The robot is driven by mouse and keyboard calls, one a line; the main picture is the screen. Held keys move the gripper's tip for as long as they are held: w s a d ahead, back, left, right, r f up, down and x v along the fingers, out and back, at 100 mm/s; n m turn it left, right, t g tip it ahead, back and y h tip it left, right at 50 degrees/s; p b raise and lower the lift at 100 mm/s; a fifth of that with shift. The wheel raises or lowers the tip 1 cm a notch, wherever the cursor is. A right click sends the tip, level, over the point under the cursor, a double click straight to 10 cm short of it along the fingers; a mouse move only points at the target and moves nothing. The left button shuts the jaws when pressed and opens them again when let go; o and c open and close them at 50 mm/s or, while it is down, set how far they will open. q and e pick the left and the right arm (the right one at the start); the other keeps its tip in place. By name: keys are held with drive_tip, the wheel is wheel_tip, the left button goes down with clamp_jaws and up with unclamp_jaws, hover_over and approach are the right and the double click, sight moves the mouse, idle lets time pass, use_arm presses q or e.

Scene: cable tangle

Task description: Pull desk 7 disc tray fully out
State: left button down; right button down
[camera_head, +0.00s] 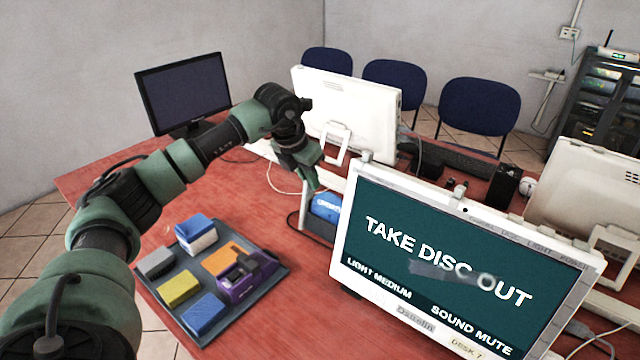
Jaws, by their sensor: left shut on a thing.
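The desk 7 all-in-one computer (467,262) stands at the front right, white-framed. Its screen reads "TAKE DISC OUT", and its lower frame carries a desk label. My left gripper (316,182) is at the upper left side of this computer, pointing down, shut on what looks like the edge of its disc tray. The fingers and the screen's frame hide most of the tray, so I cannot tell how far out it is. My right gripper is not in view.
A grey tray (272,262) with coloured blocks and a purple item lies on the red table (120,180) at left. A blue item (326,206) sits behind the desk 7 computer's left edge. Other monitors, cables and a black box crowd the back.

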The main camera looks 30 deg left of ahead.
use_arm(q)
drive_tip(key=a, duration=0.2)
drive_tip(key=shift+w+a+r, duration=0.15)
drive_tip(key=shift+a, duration=0.15)
drive_tip(key=c, duration=1.8)
unclamp_jaws()
drive_tip(key=shift+o, duration=0.2)
drive_tip(key=v, duration=0.7)
drive_tip(key=shift+s+r+b, duration=0.25)
drive_tip(key=shift+r+b, duration=0.1)
